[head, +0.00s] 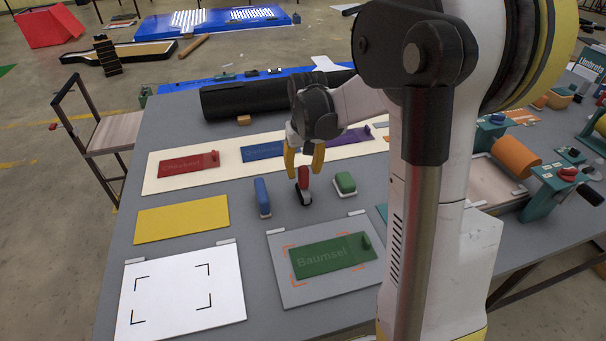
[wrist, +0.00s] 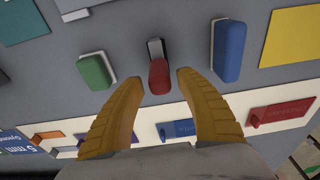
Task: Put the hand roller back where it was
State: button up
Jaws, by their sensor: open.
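The hand roller appears to be the small tool with a red handle and a dark, grey-tipped end (head: 304,186); it sits on the grey table between a blue block and a green block. It also shows in the wrist view (wrist: 158,72). My gripper (head: 304,163) is open, its yellow fingers pointing down over the roller. In the wrist view the open fingertips (wrist: 160,80) lie on either side of the red end, with gaps on both sides. Whether the fingertips are level with the handle I cannot tell.
The blue block (head: 262,197) and green block (head: 344,184) stand close on either side. A green plate (head: 330,257) lies on a grey board in front. A white board (head: 180,295) and yellow sheet (head: 182,219) lie left. Behind is a cream strip (head: 222,171) with coloured plates.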

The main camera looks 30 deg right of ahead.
jog(key=r, duration=0.2)
jog(key=r+p, duration=0.1)
jog(key=r, duration=0.2)
jog(key=s+r+p, duration=0.1)
jog(key=r, duration=0.2)
jog(key=shift+a, duration=0.15)
jog(key=shift+s+a+r, duration=0.1)
jog(key=shift+a+r, duration=0.05)
jog(key=shift+r, duration=0.1)
jog(key=s+a+r+n+t, duration=0.3)
jog(key=s+a+r+t, duration=0.1)
jog(key=s+a, duration=1.1)
jog(key=shift+s+t, duration=0.9)
notch_tip(320, 180, down, 3)
jog(key=b, duration=0.2)
jog(key=shift+r+b, duration=0.15)
jog(key=shift+b, duration=0.2)
